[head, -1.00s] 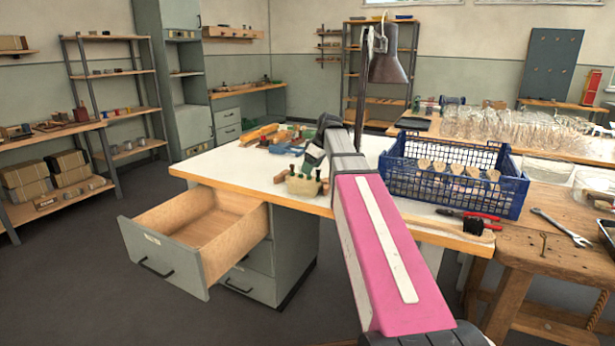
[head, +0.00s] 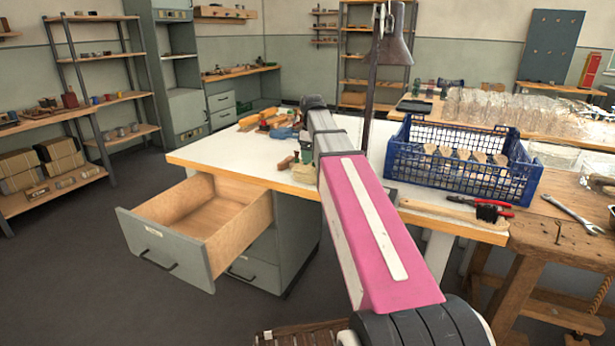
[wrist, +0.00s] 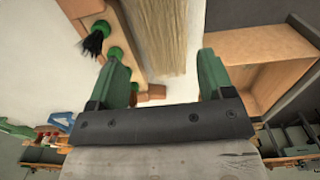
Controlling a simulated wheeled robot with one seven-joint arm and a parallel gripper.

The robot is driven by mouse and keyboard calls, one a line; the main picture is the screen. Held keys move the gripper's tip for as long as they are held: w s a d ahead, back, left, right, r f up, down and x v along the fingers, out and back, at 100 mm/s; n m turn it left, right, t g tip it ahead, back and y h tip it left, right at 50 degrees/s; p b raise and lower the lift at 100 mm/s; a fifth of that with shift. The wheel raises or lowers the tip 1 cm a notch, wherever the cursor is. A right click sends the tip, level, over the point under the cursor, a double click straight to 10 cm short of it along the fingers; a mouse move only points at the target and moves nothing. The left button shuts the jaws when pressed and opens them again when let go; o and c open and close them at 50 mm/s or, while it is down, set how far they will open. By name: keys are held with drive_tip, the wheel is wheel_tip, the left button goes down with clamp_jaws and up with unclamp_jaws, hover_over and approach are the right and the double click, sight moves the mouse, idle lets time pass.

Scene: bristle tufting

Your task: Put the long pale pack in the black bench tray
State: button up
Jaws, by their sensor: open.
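A long pale pack (wrist: 166,35) of straw-coloured fibres lies on the white bench top in the wrist view and runs off the top edge. My gripper (wrist: 164,72) has green fingers spread apart, with nothing held between them. The near end of the pack lies in front of the gap between the fingers, nearer the upper part of the picture. In the head view my arm hides the gripper and the pack. I cannot make out the black bench tray for sure; a dark flat thing (head: 413,106) lies on the back table.
A wooden block with green knobs and a black tuft (wrist: 97,40) is close left of the pack. An open drawer (head: 203,222) juts from the bench's front. A blue crate (head: 462,165) stands right of my arm, with a lamp (head: 391,50) behind. Red-handled pliers (head: 487,204) lie in front.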

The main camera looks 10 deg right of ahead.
sight(309, 170)
wheel_tip(309, 170, down, 3)
drive_tip(key=shift+a, duration=0.1)
drive_tip(key=f, duration=0.2)
drive_tip(key=a+f, duration=0.1)
drive_tip(key=f, duration=0.1)
drive_tip(key=shift+w+f, duration=0.1)
drive_tip(key=shift+f, duration=0.5)
drive_tip(key=c, duration=1.1)
drive_tip(key=shift+r, duration=0.2)
